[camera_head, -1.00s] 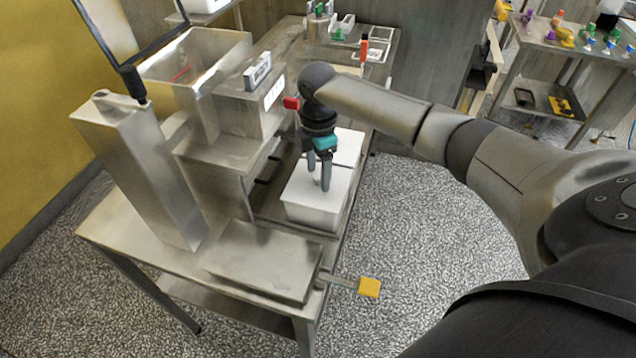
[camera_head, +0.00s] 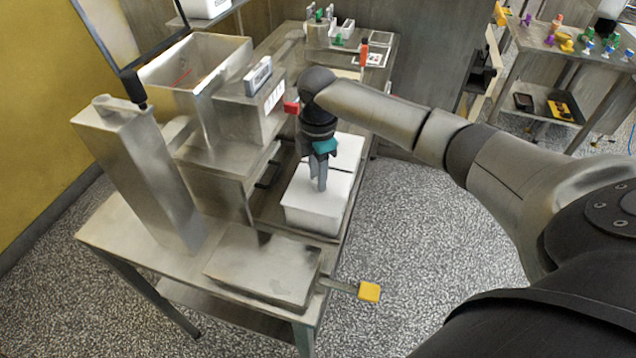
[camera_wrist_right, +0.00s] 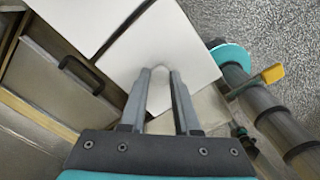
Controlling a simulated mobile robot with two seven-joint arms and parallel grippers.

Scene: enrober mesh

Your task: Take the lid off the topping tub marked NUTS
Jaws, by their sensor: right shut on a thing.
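Two white lidded tubs stand end to end along the right edge of the steel table. The near tub (camera_head: 308,217) has a flat white lid (camera_wrist_right: 195,40), which lies level on it. The far tub (camera_head: 347,148) is partly hidden by my right arm. No NUTS marking is legible on either tub. My right gripper (camera_head: 320,187) points down over the near tub. Its fingers are shut on the small pale knob (camera_wrist_right: 160,71) of that lid, which shows between the fingertips in the right wrist view. My left gripper is not in view.
A steel machine with a hopper (camera_head: 195,65) stands left of the tubs. A flat steel plate (camera_head: 262,266) lies in front, with a yellow block (camera_head: 369,291) on a bar jutting past the table edge. Speckled floor (camera_head: 430,230) lies open to the right.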

